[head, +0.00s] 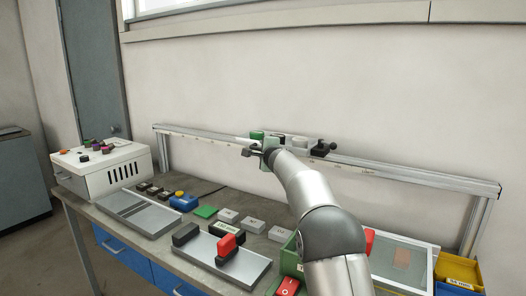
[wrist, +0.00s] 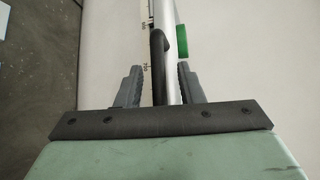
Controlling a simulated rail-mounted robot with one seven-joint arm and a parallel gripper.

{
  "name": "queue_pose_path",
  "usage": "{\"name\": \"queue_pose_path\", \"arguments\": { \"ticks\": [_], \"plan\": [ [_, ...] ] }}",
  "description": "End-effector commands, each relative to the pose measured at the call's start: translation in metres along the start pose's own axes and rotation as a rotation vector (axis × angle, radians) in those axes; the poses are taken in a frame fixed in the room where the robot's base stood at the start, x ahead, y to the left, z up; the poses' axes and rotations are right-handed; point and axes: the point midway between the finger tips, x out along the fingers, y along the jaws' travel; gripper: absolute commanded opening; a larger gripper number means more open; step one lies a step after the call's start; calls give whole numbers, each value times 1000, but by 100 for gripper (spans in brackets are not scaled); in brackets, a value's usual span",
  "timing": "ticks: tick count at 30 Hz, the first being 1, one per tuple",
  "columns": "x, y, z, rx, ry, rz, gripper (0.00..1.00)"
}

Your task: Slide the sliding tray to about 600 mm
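The sliding tray (head: 290,149) sits on the long aluminium rail (head: 400,174) along the wall, left of the rail's middle and partly hidden behind my arm. It carries a green block (head: 257,135), pale round pieces and a black knobbed part (head: 322,148) at its right. My gripper (head: 254,152) is at the tray's left part. In the wrist view my gripper (wrist: 160,82) has its fingers apart, with a dark upright handle (wrist: 158,50) and a silver edge between them. Gaps show beside the handle. The green block also shows in the wrist view (wrist: 181,40).
The bench below holds a white control box (head: 103,168), grey plates with black and red blocks (head: 228,245), several small switches, a glass-topped case (head: 403,258) and yellow bins (head: 460,270). The rail's right stretch is clear up to its end post.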

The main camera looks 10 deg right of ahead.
Motion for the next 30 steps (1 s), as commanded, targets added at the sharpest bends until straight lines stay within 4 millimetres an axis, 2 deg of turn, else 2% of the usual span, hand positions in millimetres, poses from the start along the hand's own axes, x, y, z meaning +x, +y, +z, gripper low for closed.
{"name": "queue_pose_path", "arguments": {
  "ticks": [6, 11, 24, 30],
  "plan": [
    [-4, 1, -2, 0, 2, 0, 34],
    [-23, 5, -3, 0, 3, -2, 34],
    [-128, 2, -1, -1, 1, -3, 34],
    [-161, 1, 0, -1, 0, -1, 34]
  ]
}}
